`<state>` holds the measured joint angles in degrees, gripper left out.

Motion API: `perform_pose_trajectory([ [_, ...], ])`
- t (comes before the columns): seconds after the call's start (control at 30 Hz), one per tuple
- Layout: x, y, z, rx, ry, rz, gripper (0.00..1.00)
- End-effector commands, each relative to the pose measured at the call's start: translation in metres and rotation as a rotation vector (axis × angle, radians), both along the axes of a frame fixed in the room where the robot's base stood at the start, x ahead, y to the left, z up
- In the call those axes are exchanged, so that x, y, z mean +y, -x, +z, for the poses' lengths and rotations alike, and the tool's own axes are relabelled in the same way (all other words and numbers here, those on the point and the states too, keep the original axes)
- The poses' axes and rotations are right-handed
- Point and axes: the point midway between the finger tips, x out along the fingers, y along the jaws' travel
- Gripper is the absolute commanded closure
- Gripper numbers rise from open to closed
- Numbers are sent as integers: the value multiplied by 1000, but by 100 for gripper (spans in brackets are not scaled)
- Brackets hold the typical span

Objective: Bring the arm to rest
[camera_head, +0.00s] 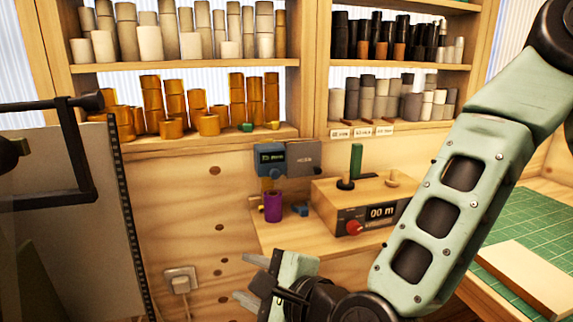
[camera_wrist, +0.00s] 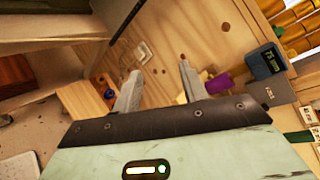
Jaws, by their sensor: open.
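My gripper (camera_head: 250,281) is at the bottom middle of the head view, at the end of my pale green arm. Its two grey fingers point left and stand apart with nothing between them. In the wrist view my gripper (camera_wrist: 158,82) shows both fingers spread, with bare wooden panel and a wall socket beyond them. The gripper touches nothing that I can see. It is in front of the wooden wall, to the lower left of a small workbench (camera_head: 275,232).
Shelves (camera_head: 190,65) hold many rolls. A green cutting mat (camera_head: 535,222) lies right. A dark-framed panel (camera_head: 60,220) stands left. A wall socket (camera_head: 181,279) is behind the gripper.

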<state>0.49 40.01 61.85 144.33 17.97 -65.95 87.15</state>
Motion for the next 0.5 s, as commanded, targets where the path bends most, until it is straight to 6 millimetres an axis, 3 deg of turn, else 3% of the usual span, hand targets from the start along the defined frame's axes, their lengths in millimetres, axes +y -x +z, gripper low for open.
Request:
perform_pose_trajectory([
  [0.13,-3,29,-28,-142,386,291,57],
  [0.27,-24,51,-46,-249,694,552,57],
  [0.5,-92,87,-51,-389,1146,1055,57],
])
